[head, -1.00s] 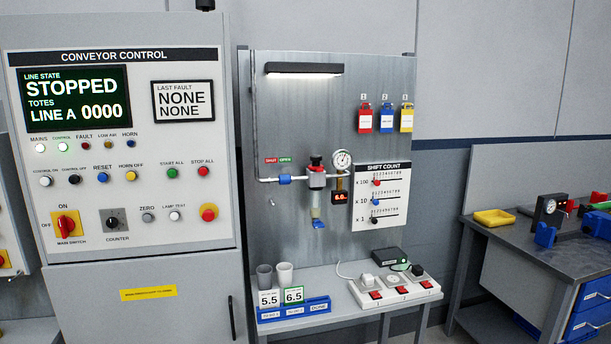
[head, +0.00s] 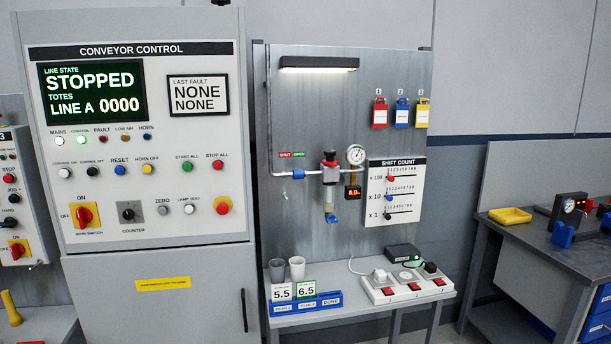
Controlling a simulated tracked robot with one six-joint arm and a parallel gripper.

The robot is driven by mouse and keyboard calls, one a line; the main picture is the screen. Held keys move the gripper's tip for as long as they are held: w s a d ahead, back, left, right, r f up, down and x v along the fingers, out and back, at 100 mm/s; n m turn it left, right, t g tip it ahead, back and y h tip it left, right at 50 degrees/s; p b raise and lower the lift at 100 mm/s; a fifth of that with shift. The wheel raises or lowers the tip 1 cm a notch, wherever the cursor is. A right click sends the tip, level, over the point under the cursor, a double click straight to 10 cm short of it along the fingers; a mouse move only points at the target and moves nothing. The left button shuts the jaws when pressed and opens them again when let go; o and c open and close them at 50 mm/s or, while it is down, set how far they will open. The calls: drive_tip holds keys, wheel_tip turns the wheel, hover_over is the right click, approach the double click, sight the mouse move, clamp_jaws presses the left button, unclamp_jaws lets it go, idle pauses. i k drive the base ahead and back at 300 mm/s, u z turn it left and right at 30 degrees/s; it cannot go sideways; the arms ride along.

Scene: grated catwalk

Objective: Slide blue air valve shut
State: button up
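The blue air valve (head: 298,174) is a small blue sleeve on the horizontal pipe, on the grey back panel in the head view. It sits below the OPEN end of a red SHUT and green OPEN label (head: 291,155), with SHUT on the left. To its right the pipe runs to a regulator (head: 330,168) with a red and black knob and a round gauge (head: 355,154). A small display (head: 353,192) under the gauge has red digits. My gripper is not in view.
The conveyor control cabinet (head: 150,235) stands left of the panel. Below the valve, a bench (head: 345,313) holds cups, cards in a blue rack (head: 305,304) and a white switch strip (head: 408,287). A grey workbench (head: 540,245) stands at the right.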

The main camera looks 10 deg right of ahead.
sight(298, 174)
drive_tip(key=u, duration=0.15)
drive_tip(key=i, duration=1.85)
drive_tip(key=u, duration=0.35)
